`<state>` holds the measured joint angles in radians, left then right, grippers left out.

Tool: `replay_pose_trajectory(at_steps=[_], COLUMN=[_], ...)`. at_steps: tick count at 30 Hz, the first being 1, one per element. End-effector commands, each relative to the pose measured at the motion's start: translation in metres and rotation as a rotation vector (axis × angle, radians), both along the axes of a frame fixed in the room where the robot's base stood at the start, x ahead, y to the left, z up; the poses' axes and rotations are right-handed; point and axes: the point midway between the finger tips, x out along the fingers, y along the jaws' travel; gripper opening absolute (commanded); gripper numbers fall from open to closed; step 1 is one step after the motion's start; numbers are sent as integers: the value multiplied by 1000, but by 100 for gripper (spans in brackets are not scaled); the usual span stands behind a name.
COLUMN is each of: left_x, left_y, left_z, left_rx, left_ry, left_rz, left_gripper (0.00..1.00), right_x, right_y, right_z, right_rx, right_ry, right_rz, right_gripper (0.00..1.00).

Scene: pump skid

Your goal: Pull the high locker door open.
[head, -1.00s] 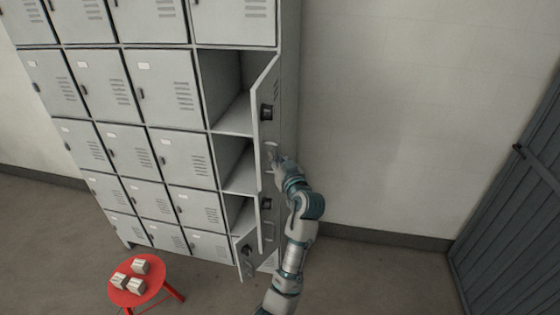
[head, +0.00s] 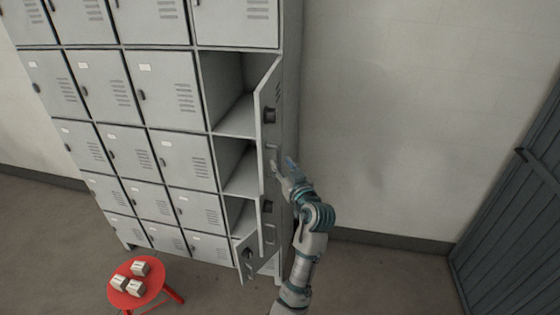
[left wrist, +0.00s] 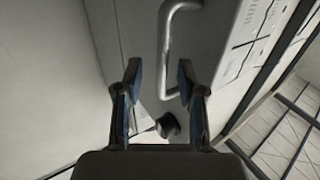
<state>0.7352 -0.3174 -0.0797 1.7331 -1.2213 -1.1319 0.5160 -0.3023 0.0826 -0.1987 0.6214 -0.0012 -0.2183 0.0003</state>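The high locker door (head: 267,108) in the right column of the grey locker bank stands swung out, with its compartment showing open to the left. It carries a dark round knob (head: 269,115) and a bar handle (head: 272,152) below it. My left gripper (head: 281,168) is beside the handle, just right of and below it. In the left wrist view my left gripper (left wrist: 160,75) is open and empty. The metal bar handle (left wrist: 166,50) and black knob (left wrist: 168,126) show beyond its fingers, apart from them. My right gripper is not in view.
Two lower doors, a middle one (head: 261,215) and a bottom one (head: 248,262), also stand open under the high door. A red stool (head: 150,292) with small white boxes (head: 136,288) stands at lower left. The wall to the right is bare, with a blue-grey door (head: 515,215) at far right.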

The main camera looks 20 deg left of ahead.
Motion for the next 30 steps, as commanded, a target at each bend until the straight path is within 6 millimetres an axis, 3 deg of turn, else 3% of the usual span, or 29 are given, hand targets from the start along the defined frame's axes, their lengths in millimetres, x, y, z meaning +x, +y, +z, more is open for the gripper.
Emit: replay_pose_trajectory(at_steps=[4,9,23,26,29,30], left_x=[-17,-28,-29,-21,-1,9], left_y=[-20,-31,-32,-36,-48,-54], left_z=[-1,-2,-3,-19,-63,-89], left_rx=[-1,1,2,19,57,76], left_ry=[1,2,5,39,126,175], left_rz=[-3,-1,-2,-26,-93,-130], left_gripper=[39,39,39,39,39,39], right_x=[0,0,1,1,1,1], right_y=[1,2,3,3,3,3], right_z=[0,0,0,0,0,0], right_rx=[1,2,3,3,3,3], right_ry=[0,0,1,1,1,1], right_rz=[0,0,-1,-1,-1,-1], right_gripper=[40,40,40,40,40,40])
